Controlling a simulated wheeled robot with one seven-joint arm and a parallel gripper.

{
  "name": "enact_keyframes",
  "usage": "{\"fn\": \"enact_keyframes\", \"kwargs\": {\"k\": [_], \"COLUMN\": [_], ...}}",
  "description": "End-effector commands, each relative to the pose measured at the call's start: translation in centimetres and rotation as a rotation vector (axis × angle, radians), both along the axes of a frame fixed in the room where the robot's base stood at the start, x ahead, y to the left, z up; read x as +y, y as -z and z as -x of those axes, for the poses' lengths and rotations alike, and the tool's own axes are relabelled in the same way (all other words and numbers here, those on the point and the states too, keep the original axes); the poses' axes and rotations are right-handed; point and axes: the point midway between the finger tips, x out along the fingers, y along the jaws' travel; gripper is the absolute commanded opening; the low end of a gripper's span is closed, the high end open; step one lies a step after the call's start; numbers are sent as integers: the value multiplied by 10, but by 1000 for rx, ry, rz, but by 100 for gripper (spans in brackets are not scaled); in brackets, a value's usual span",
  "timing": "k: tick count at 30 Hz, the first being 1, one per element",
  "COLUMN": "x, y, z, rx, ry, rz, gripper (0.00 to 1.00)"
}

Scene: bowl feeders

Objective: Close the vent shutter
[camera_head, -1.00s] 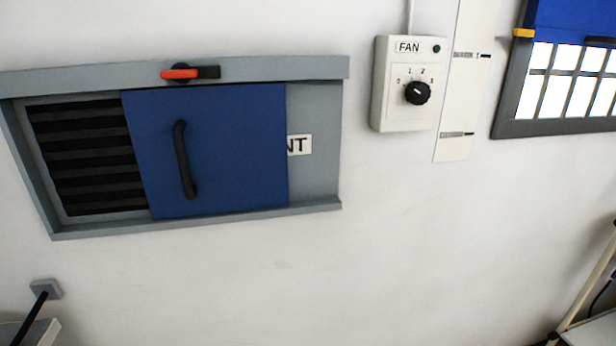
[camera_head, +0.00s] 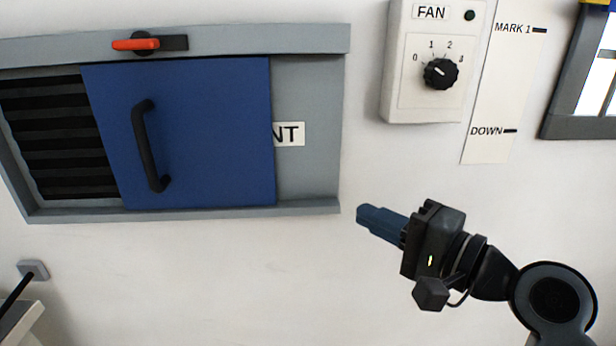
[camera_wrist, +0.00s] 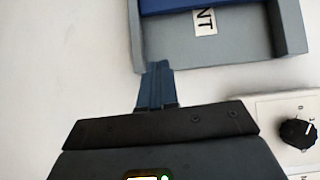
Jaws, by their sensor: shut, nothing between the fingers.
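The blue vent shutter (camera_head: 215,130) sits in a grey frame (camera_head: 310,95) on the wall, slid part way, with dark louvres (camera_head: 62,145) uncovered on its left. A black bar handle (camera_head: 150,145) stands on the shutter's left half. An orange-red lever (camera_head: 136,44) lies level on the frame's top rail. My gripper (camera_head: 362,215) is shut and empty, in front of the wall just right of and below the frame's lower right corner. In the wrist view my gripper (camera_wrist: 157,66) points toward the frame, and a strip of the shutter (camera_wrist: 190,4) shows at the top.
A fan control box (camera_head: 397,60) with a black knob is right of the vent. A marked strip (camera_head: 488,90) and a barred window (camera_head: 570,120) are farther right. A grey wall plate with a cable (camera_head: 33,270) is at lower left. The wall below the vent is clear.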

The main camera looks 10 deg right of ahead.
Motion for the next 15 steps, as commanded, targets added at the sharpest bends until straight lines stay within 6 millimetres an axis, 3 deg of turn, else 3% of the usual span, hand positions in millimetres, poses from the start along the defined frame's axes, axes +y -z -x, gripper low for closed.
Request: {"fn": "enact_keyframes", "kwargs": {"k": [4,11,15], "x": [4,15,32], "y": [-21,-26,-27], "z": [-7,-19,-36], "rx": [-2,1,0], "ry": [-55,-71,-71], "rz": [-27,-33,-33], "gripper": [0,0,0]}}
